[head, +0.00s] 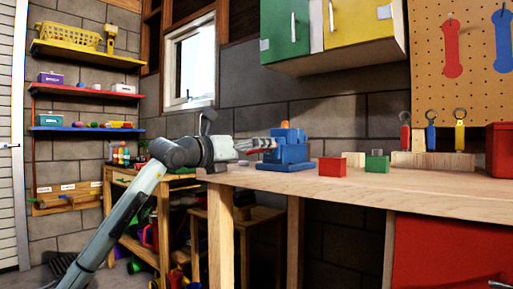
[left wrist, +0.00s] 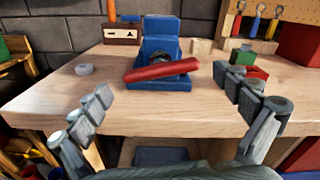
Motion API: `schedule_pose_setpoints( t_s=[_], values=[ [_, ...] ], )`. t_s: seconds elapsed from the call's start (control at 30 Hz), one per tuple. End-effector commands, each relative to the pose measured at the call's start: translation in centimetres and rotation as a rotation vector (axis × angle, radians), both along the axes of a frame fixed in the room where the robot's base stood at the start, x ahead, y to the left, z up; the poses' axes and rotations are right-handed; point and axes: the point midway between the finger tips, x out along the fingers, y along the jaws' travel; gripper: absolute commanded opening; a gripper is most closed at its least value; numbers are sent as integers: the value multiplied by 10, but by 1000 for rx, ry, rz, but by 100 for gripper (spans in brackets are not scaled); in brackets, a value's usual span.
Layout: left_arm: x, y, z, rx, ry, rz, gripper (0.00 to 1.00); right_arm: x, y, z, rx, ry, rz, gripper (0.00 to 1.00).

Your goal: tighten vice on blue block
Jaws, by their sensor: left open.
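A blue vice (head: 290,153) stands on the workbench near its left end; it also shows in the left wrist view (left wrist: 160,46). Its red handle bar (left wrist: 162,71) crosses the front of the vice, slightly tilted, its right end higher. A blue block cannot be told apart from the blue vice body. My left gripper (head: 243,147) is at the left of the vice, close to the handle. In the left wrist view my left gripper (left wrist: 170,98) is open and empty, with its fingers spread wide on both sides, and the handle lies ahead between them. My right gripper is not in view.
A red block (head: 332,167) and a green block (head: 377,164) sit on the workbench (head: 440,189) right of the vice, near pale wood blocks (head: 354,159). A grey ring (left wrist: 84,69) lies left of the vice. A red box (head: 500,150) stands at the far right.

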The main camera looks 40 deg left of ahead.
Motion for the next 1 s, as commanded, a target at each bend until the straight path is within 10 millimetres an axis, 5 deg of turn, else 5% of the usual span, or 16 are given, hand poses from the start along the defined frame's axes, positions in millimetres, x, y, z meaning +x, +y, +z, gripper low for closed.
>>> schedule_pose_setpoints(
  t_s=[0.2,0.47,0.8,1.0],
  values=[
    [19,-2,0,-1,-1,-1,100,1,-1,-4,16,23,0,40],
    [20,-2,0,0,-1,0,100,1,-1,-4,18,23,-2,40],
    [20,-2,0,0,-1,0,59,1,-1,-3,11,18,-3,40],
    [20,-2,0,11,-1,0,57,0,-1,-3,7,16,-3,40]
  ],
)
